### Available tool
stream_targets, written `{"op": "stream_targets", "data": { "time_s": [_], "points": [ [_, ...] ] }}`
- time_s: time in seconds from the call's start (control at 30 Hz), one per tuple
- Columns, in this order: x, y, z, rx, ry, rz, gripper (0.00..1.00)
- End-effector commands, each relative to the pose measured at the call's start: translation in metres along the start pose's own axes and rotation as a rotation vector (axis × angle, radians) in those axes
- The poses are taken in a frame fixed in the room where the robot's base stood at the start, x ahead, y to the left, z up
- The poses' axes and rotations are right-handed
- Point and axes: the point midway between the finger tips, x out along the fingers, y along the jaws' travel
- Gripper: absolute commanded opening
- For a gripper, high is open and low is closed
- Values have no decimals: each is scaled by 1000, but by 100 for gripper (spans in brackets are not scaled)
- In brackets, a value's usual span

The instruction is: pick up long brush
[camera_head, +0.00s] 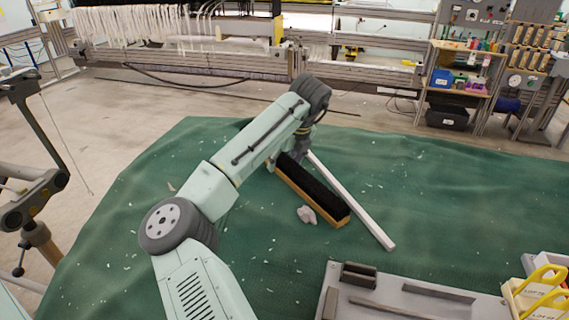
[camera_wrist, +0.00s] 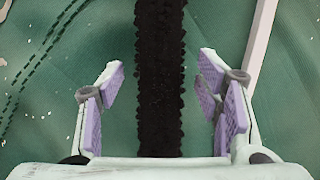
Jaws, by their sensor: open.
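The long brush (camera_head: 316,193) lies on the green cloth, with dark bristles facing up and a tan wooden body. Its far end is hidden behind my arm in the head view. In the wrist view the brush's dark bristles (camera_wrist: 160,75) run top to bottom through the middle of the picture. My gripper (camera_wrist: 160,95) is open, with one purple-padded finger on each side of the brush and a gap on both sides. In the head view my gripper is mostly hidden behind my arm. I cannot tell how far above the cloth the fingers are.
A white bar (camera_head: 352,202) lies right of the brush and also shows in the wrist view (camera_wrist: 262,40). A small pale lint clump (camera_head: 307,215) lies left of it. A grey tray (camera_head: 400,295) and a yellow-handled box (camera_head: 540,290) stand at front right. Cloth (camera_head: 450,200) farther right is mostly clear.

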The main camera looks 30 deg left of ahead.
Motion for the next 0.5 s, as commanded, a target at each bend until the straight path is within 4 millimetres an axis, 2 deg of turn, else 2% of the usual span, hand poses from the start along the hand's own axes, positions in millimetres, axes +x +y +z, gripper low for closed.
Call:
{"op": "stream_targets", "data": {
  "time_s": [0.23,0.5],
  "points": [
    [3,0,0,0,-1,-1,59],
    [2,0,0,0,0,-1,41]
  ]
}}
